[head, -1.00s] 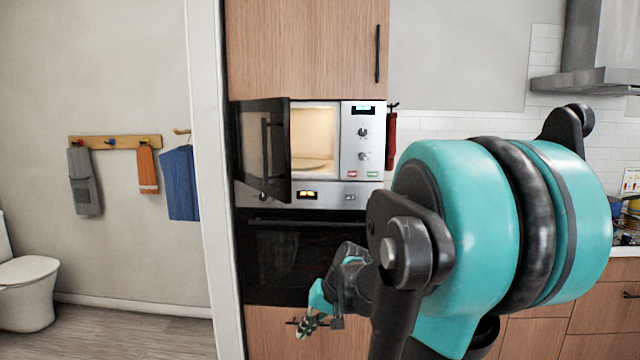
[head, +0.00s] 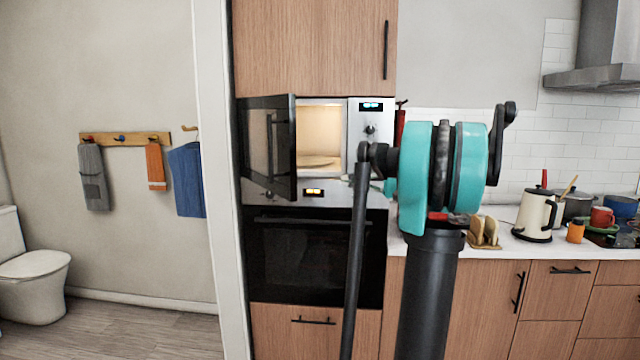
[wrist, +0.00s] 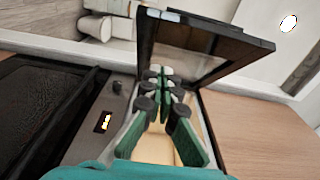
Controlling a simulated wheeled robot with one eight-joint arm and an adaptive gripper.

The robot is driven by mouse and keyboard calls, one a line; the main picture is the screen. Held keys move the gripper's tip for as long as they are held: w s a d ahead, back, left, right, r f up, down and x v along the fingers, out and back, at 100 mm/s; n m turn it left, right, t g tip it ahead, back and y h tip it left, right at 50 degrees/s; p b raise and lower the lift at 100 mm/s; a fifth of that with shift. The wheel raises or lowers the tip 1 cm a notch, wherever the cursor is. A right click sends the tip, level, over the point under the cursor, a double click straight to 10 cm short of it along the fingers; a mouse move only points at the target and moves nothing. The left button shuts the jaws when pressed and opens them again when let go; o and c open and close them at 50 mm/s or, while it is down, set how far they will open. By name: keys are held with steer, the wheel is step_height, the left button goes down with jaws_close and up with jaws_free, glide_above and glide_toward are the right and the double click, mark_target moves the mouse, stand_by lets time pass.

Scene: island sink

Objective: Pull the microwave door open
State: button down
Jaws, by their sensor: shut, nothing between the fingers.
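The microwave (head: 372,125) is built into the tall wood cabinet, its cavity lit. Its dark glass door (head: 268,148) stands well open, swung out to the left, with a dark vertical handle. In the wrist view the door (wrist: 190,48) stands up beyond my fingers, and the lit cavity (wrist: 160,148) shows below and between them. My gripper (wrist: 161,76) is shut and empty, in front of the microwave opening. Whether it touches the door, I cannot tell. In the head view the gripper is not visible.
The oven (head: 315,255) sits below the microwave, its door shut. A white wall edge (head: 212,180) stands left of the cabinet. Bare floor (head: 130,325) lies further left.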

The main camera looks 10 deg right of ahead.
steer(key=s+a+x, duration=0.1)
steer(key=s+x, duration=0.1)
steer(key=x, duration=1)
steer(key=shift+s+a, duration=0.3)
steer(key=shift+a, duration=0.05)
steer(key=shift+a, duration=0.1)
steer(key=s+a+m+t+h, duration=0.1)
steer(key=s+a+t, duration=0.1)
steer(key=a, duration=1.1)
steer(key=s+a+m+t+h, duration=0.1)
steer(key=s+a+m+t, duration=0.1)
steer(key=a, duration=1.2)
steer(key=shift+s, duration=0.4)
steer(key=shift+d, duration=0.1)
